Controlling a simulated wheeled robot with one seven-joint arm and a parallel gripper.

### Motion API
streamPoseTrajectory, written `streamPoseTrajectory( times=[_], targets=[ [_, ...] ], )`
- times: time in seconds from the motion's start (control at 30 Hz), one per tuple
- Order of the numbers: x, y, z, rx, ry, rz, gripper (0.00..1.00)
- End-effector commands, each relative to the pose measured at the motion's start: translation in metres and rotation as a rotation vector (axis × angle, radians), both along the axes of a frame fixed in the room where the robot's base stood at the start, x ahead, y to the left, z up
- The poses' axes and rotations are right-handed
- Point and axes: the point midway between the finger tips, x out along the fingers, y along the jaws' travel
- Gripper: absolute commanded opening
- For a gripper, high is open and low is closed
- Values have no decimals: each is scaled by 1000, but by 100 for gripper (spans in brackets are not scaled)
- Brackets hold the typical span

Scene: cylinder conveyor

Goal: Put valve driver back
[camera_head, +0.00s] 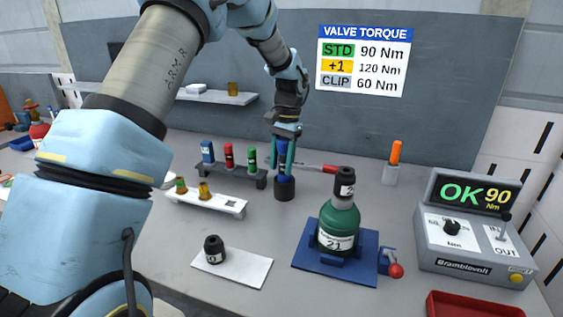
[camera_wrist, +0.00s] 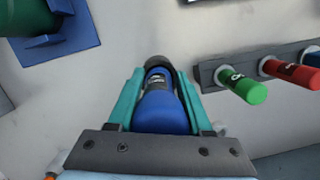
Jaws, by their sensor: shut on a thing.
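My gripper (camera_head: 285,148) is shut on a blue-handled valve driver (camera_head: 284,170), held upright with its teal fingers on either side. In the wrist view, the blue driver (camera_wrist: 163,108) is between the fingers. The driver's lower end is at a short black cup (camera_head: 284,190) on the bench; its black rim (camera_wrist: 158,62) shows at the tip in the wrist view. The picture does not show clearly how deep the tip is in it. The cup stands right of the dark rack (camera_head: 225,170), which holds blue, red and green handles.
A green cylinder (camera_head: 338,228) with a black cap stands on a blue base (camera_head: 318,270). A white rack (camera_head: 206,202) with brass fittings is left. A grey torque box (camera_head: 470,245) reads OK 90. An orange handle (camera_head: 395,153) stands behind. A black cap (camera_head: 214,249) lies on white card.

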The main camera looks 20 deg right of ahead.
Motion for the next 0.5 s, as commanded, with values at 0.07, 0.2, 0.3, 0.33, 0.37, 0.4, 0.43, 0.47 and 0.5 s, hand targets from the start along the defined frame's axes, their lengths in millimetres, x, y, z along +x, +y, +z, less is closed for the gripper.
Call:
streamPoseTrajectory(
  times=[0.07, 0.2, 0.3, 0.33, 0.37, 0.4, 0.43, 0.47, 0.5],
  targets=[
    [0, 0, -1, -1, -2, 0, 0],
    [0, 0, -4, -1, -2, 0, 0],
    [0, 0, -6, 0, -1, 0, 0],
    [0, 0, -7, 0, -1, 0, 0],
    [0, 0, -8, 0, -1, 0, 0],
    [0, 0, -9, 0, -1, 0, 0],
    [0, 0, -9, 0, -1, 0, 0],
    [0, 0, -10, 0, -1, 0, 0],
    [0, 0, -11, 0, -1, 0, 0]
  ],
)
